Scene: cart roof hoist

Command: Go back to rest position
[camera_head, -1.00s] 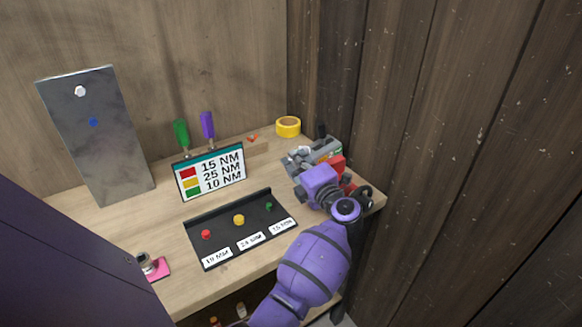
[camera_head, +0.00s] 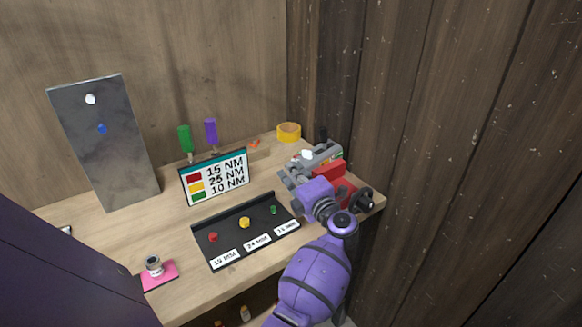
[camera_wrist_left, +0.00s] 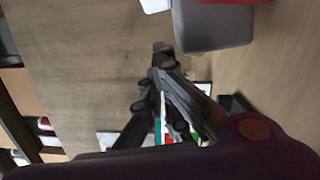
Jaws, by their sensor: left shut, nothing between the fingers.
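My left gripper (camera_head: 287,179), on a purple arm rising from the bottom of the head view, is over the right part of the workbench (camera_head: 155,215). In the left wrist view its dark fingers (camera_wrist_left: 163,55) are together and hold nothing. The fingers are beside a grey and red device (camera_head: 318,157), which the wrist partly hides. A grey block with a red top (camera_wrist_left: 213,22) shows close to the fingertips in the left wrist view. My right gripper is not in view.
A black tray (camera_head: 215,257) with coloured pieces and a torque sign (camera_head: 213,178) stand left of the gripper. A metal plate (camera_head: 110,150) leans at the back left. Yellow tape (camera_head: 289,132) lies near the corner. A wooden wall (camera_head: 450,150) closes the right side.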

